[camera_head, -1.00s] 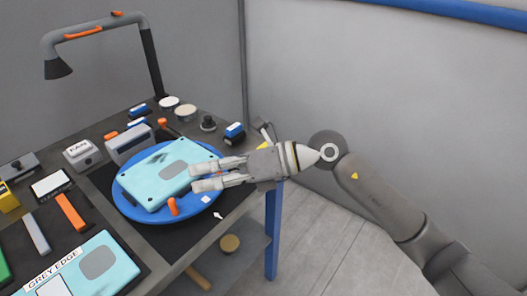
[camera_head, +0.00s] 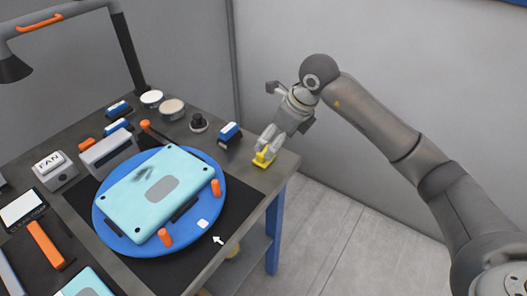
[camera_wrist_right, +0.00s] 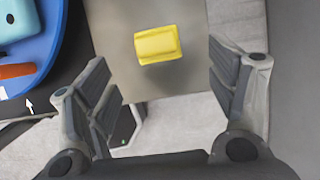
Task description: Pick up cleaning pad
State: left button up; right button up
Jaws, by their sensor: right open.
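The cleaning pad appears to be a small yellow block (camera_head: 264,158) at the right corner of the dark table. It also shows in the right wrist view (camera_wrist_right: 158,44) on the grey table surface near the edge. My right gripper (camera_head: 268,146) points down just above it. In the right wrist view the two fingers of this gripper (camera_wrist_right: 157,65) are spread wide, with the yellow block between and ahead of the tips and nothing held. I cannot tell the exact height gap. My left gripper is not in view.
A blue round turntable (camera_head: 112,228) carries a teal panel (camera_head: 130,208) with a dark smudge and orange clips. A blue and white block (camera_head: 230,133) and a black knob (camera_head: 198,122) stand near the pad. The table's right edge is close; floor lies beyond.

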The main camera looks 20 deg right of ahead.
aim_at(265, 151)
jog(key=x, duration=0.2)
jog(key=shift+w+a+f+p, duration=0.15)
jog(key=shift+w+f+p, duration=0.05)
jog(key=shift+f+p, duration=0.1)
jog(key=p+x, duration=0.1)
jog(key=x, duration=0.2)
jog(key=shift+a+f, duration=0.2)
jog(key=shift+a, duration=0.05)
jog(key=shift+w+f, duration=0.1)
jog(key=shift+f, duration=0.2)
jog(key=shift+w+a+f, duration=0.1)
jog(key=shift+f, duration=0.05)
jog(key=c, duration=1.2)
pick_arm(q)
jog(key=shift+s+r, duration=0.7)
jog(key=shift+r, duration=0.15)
